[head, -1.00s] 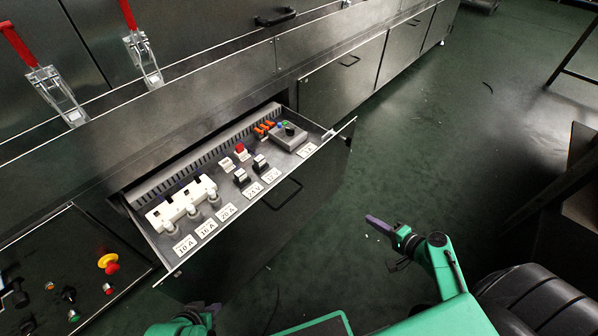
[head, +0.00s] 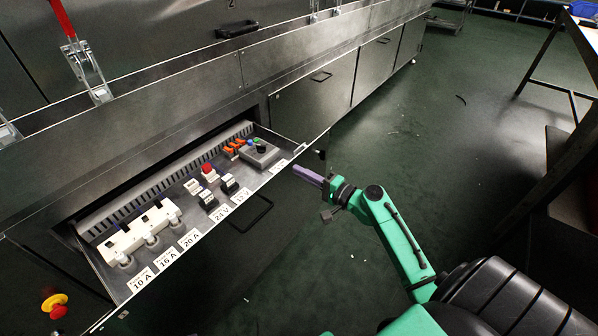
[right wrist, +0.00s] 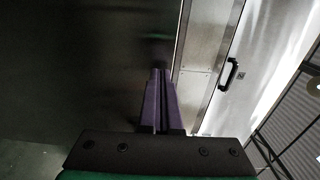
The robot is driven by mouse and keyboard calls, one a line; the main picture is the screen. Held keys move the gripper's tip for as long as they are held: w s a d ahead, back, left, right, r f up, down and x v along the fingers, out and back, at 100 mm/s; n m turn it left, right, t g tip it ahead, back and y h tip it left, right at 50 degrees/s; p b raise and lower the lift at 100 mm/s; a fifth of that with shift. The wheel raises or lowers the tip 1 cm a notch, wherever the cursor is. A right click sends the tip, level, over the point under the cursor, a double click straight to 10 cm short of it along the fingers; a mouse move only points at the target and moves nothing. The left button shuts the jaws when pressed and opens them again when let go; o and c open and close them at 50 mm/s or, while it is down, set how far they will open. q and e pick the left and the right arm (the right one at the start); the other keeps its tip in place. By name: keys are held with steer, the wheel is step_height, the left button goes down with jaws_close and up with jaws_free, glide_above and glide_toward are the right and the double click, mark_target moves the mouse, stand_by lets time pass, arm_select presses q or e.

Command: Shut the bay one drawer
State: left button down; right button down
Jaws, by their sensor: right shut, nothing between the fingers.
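The bay one drawer (head: 267,187) is pulled out from the dryer's lower cabinet in the head view. It holds fuses, switches and a small grey box, with labels such as 10 A, 16 A, 20 A and 24 V along its front. Its dark front has a black bar handle (head: 250,217). My right gripper (head: 309,174) has its purple fingers shut and empty, by the drawer's far right front corner; I cannot tell if they touch. The right wrist view shows the shut fingers (right wrist: 159,100) before a dark panel. My left gripper is not in view.
Closed cabinet doors (head: 317,90) run along the dryer to the right of the drawer. A red-handled toggle clamp (head: 80,60) is above. A yellow and red knob (head: 54,304) is at lower left. Green floor (head: 420,150) is open to the right; a dark table frame (head: 545,80) stands beyond.

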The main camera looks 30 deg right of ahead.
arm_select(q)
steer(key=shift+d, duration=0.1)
arm_select(e)
steer(key=shift+w+a, duration=0.15)
steer(key=shift+w, duration=0.35)
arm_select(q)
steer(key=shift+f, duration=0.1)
